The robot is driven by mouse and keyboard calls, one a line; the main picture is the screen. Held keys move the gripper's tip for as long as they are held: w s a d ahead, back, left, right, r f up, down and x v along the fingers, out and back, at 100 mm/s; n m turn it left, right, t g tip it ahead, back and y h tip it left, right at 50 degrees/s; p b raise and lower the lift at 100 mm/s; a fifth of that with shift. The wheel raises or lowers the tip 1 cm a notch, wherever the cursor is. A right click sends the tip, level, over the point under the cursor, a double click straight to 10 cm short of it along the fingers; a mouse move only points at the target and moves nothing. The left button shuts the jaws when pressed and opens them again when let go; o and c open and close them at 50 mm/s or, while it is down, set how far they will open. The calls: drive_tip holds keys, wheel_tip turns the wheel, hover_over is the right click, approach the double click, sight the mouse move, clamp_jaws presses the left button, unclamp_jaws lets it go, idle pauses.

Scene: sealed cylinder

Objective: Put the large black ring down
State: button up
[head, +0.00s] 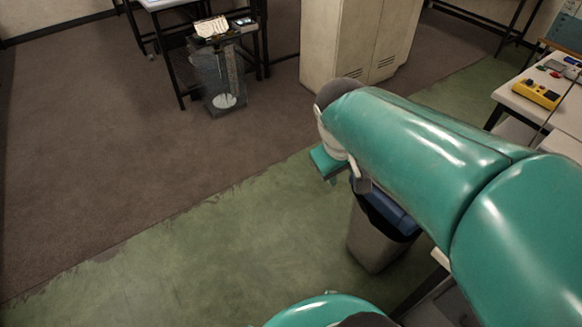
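I cannot make out a large black ring in the head view. My teal arm comes in from the right and reaches over the middle of the view. Part of my gripper (350,172) shows below the arm's far end, above and just left of a waste bin in the picture. The arm hides most of it. I cannot see whether its fingers are open or shut, or whether they hold anything.
The grey waste bin (372,240) with a dark liner stands on the green floor. A beige cabinet (345,45) is behind the arm. A clear bin (220,80) stands by a dark table at back left. A yellow device (537,94) lies on the right-hand bench. The left floor is clear.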

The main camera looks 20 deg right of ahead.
drive_tip(key=s+a+r+t+y, duration=0.1)
drive_tip(key=a+r, duration=0.1)
drive_tip(key=a, duration=0.3)
drive_tip(key=s+a+r+m+t+y, duration=0.1)
drive_tip(key=a+r+t, duration=0.1)
drive_tip(key=a, duration=0.4)
drive_tip(key=shift+s+r+t+y, duration=0.2)
drive_tip(key=shift+s+t+y, duration=0.1)
drive_tip(key=shift+s+y, duration=0.1)
drive_tip(key=shift+d, duration=0.15)
